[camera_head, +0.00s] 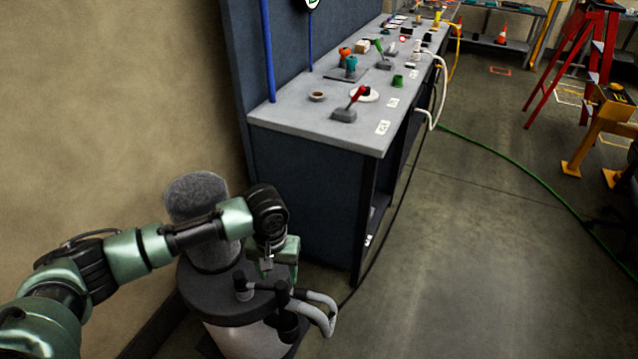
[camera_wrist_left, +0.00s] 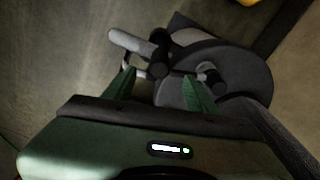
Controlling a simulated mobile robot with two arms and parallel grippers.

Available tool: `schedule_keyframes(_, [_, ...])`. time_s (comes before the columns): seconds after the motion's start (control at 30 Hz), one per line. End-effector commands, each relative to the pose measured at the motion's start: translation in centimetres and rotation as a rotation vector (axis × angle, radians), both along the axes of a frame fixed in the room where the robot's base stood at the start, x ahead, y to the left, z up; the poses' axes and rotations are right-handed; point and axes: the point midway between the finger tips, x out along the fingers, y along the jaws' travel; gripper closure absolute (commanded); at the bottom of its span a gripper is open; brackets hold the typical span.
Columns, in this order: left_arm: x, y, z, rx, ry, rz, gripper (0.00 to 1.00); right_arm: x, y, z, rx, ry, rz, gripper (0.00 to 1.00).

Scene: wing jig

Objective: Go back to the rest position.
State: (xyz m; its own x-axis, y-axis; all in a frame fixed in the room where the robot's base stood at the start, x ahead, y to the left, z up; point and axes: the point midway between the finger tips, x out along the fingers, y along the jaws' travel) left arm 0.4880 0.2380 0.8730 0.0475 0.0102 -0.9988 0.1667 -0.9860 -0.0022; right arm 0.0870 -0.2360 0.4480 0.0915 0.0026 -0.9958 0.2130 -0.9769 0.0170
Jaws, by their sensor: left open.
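My left gripper (camera_head: 268,268) is at the end of the green arm that comes in from the left in the head view. It hangs over a dark-lidded canister (camera_head: 222,300) with grey hoses, standing on the floor beside the bench. In the left wrist view, the two green fingers of my left gripper (camera_wrist_left: 163,92) are spread apart with nothing held between them. The canister's lid and hose fittings (camera_wrist_left: 235,85) lie beyond the fingers. I cannot tell whether the gripper touches the canister. My right gripper is in neither view.
A grey-topped workbench (camera_head: 285,112) with several tools stands ahead, beside a tan wall (camera_head: 110,100). A red ladder (camera_head: 590,60) and a yellow stand (camera_head: 600,130) are at the right. A green hose (camera_head: 520,175) crosses the floor. The floor right of the bench is largely clear.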

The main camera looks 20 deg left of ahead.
Motion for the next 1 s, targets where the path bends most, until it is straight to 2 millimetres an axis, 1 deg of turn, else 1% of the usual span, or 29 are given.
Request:
schedule_keyframes(0.1, [-0.1,-0.2,-0.1,-0.003,0.0,-0.007,0.43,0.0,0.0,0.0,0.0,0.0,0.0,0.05])
schedule_keyframes(0.17, [-0.5,-1.0,-0.4,-0.01,-0.002,-0.032,0.43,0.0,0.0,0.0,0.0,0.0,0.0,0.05])
schedule_keyframes(0.27, [-2.1,-3.8,-1.3,-0.047,-0.014,-0.119,0.43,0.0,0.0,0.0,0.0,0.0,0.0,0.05])
schedule_keyframes(0.3, [-3.1,-5.3,-1.7,-0.069,-0.024,-0.168,0.43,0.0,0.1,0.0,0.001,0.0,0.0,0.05])
schedule_keyframes(0.37, [-4.7,-7.8,-2.2,-0.106,-0.049,-0.245,0.43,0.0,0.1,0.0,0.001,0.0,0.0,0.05])
schedule_keyframes(0.4, [-5.7,-9.3,-2.4,-0.131,-0.071,-0.292,0.43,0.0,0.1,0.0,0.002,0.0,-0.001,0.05])
schedule_keyframes(0.43, [-6.5,-10.4,-2.4,-0.149,-0.09,-0.325,0.43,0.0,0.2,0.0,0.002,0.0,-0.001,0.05])
schedule_keyframes(0.5, [-8.2,-12.3,-2.2,-0.187,-0.136,-0.383,0.43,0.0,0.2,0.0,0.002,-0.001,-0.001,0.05])
schedule_keyframes(0.6, [-10.4,-13.8,-1.7,-0.218,-0.203,-0.428,0.43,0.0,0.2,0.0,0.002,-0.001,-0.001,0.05])
schedule_keyframes(0.67, [-11.6,-13.9,-1.3,-0.221,-0.239,-0.436,0.43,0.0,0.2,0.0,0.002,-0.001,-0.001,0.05])
schedule_keyframes(0.73, [-12.9,-13.3,-1.0,-0.211,-0.272,-0.433,0.43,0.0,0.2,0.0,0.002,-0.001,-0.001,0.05])
schedule_keyframes(1.0, [-16.8,-8.9,-0.5,-0.111,-0.305,-0.387,0.43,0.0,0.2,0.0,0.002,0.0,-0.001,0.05])
